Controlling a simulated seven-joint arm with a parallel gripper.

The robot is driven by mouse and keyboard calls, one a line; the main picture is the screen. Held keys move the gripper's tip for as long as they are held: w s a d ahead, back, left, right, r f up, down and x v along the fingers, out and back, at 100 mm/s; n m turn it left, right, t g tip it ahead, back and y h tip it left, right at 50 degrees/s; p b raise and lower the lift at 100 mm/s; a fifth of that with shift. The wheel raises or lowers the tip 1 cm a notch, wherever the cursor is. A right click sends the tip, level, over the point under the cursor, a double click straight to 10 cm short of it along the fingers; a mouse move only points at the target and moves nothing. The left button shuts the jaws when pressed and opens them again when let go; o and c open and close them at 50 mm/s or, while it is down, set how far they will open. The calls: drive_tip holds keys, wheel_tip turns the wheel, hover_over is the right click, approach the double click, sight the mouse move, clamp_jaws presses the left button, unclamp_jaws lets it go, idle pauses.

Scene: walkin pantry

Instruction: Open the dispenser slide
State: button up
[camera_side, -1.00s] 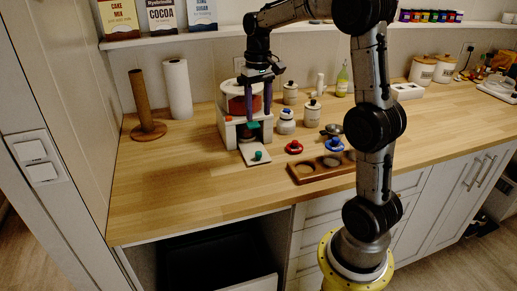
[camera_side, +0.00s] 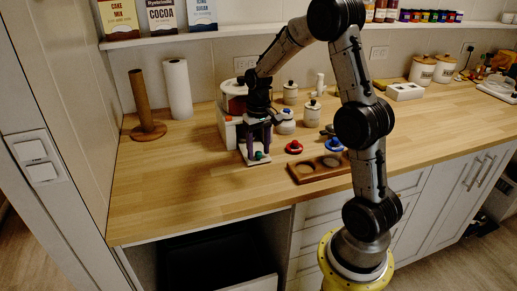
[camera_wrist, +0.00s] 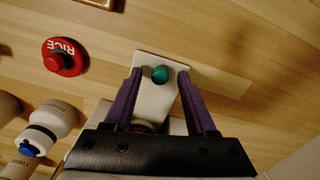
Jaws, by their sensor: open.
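The dispenser (camera_side: 229,132) is a white stand with a red-filled container, partly hidden behind my gripper in the side view. Its slide, a white plate (camera_wrist: 158,98), sticks out at the front and carries a round green knob (camera_wrist: 160,74). The knob (camera_side: 258,155) also shows low between my fingers in the side view. My gripper (camera_wrist: 159,75) is open, with its purple fingers pointing down on either side of the knob. In the wrist view a gap shows between the knob and each finger. Whether the fingertips touch the plate cannot be told.
A red lid marked RICE (camera_wrist: 65,57) and a blue lid (camera_side: 334,144) lie to the right in the side view, by a wooden tray (camera_side: 305,173) with round recesses. White jars (camera_side: 312,112) stand behind them.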

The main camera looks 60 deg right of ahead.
drive_tip(key=shift+c, duration=0.2)
clamp_jaws()
idle(1.3)
